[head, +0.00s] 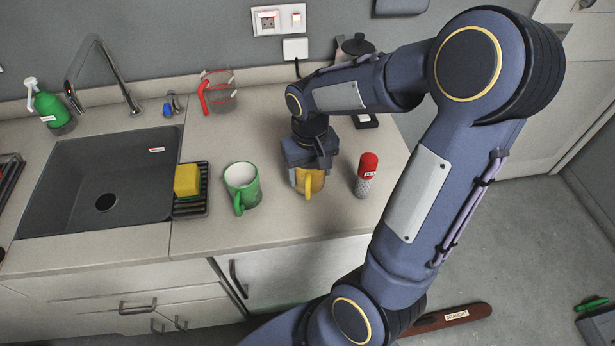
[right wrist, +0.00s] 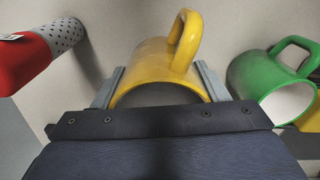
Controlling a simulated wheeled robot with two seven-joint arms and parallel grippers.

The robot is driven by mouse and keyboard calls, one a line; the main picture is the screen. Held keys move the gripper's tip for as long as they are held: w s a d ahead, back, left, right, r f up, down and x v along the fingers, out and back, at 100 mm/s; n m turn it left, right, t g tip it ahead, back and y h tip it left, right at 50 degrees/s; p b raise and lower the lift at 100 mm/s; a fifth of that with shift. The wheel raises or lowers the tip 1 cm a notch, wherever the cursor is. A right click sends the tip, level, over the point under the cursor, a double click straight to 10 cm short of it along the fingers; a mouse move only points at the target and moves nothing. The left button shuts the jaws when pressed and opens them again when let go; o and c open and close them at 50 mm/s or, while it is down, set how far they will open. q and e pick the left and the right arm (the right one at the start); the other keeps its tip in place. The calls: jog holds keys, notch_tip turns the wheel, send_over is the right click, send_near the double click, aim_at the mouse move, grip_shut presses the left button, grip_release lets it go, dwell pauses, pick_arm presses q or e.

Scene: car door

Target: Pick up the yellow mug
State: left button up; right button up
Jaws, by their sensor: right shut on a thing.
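The yellow mug (head: 312,183) stands upright on the counter, with its handle toward the front in the head view. My right gripper (head: 308,172) is over it from above and shut on its body. In the right wrist view the yellow mug (right wrist: 160,70) sits between the two grey fingers of the right gripper (right wrist: 160,88), its handle clear of them. The gripper hides part of the mug's rim. I cannot tell whether its base touches the counter. My left gripper is not in view.
A green mug (head: 242,186) stands left of the yellow mug, and a red-capped shaker (head: 365,176) stands to its right. A sponge (head: 187,180) on a rack (head: 190,208) and the sink (head: 85,190) lie further left. A measuring jug (head: 219,92) is at the back.

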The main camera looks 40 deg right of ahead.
jog(key=s+a+r, duration=0.1)
jog(key=s+r, duration=0.3)
jog(key=s, duration=0.2)
jog(key=s+a+r+b, duration=0.1)
jog(key=s+r, duration=0.3)
jog(key=s, duration=0.2)
jog(key=shift+s+a+r, duration=0.25)
jog(key=shift+s+a, duration=0.1)
jog(key=shift+a, duration=0.05)
jog(key=shift+s, duration=0.1)
